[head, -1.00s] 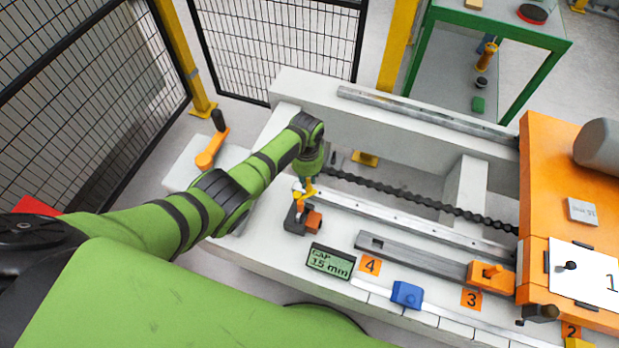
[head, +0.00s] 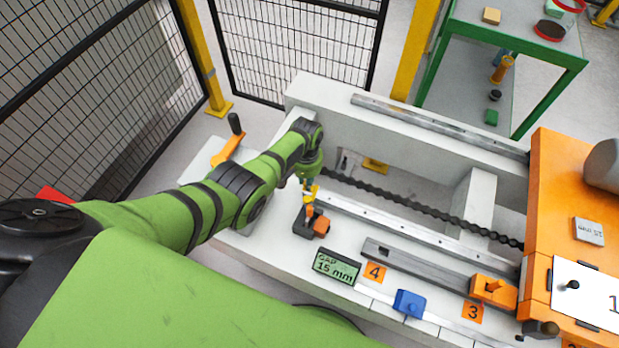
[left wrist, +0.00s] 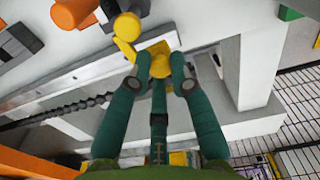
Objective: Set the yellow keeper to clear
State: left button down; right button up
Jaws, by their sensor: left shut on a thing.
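The yellow keeper (head: 311,192) is a small yellow piece at the left end of the near rail, by a dark block with an orange part (head: 320,227). In the left wrist view the keeper (left wrist: 127,28) has a rounded yellow body, with a yellow part reaching between my fingertips. My left gripper (left wrist: 160,66) is shut on the keeper; in the head view the gripper (head: 310,184) comes down on it from above and hides part of it. My right gripper is in neither view.
A display reading GAP 15 mm (head: 337,266) stands in front of the dark block. A blue block (head: 409,304) and an orange clamp (head: 493,291) are to the right. A dark chain (head: 430,210) runs behind the rail.

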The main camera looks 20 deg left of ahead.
pick_arm(q)
jog(key=shift+a+n, duration=0.2)
jog(key=shift+n, duration=0.2)
jog(key=c, duration=1.1)
grip_release()
jog(key=shift+s, duration=0.1)
jog(key=shift+r, duration=0.1)
jog(key=shift+r, duration=0.45)
notch_tip(320, 180, up, 11)
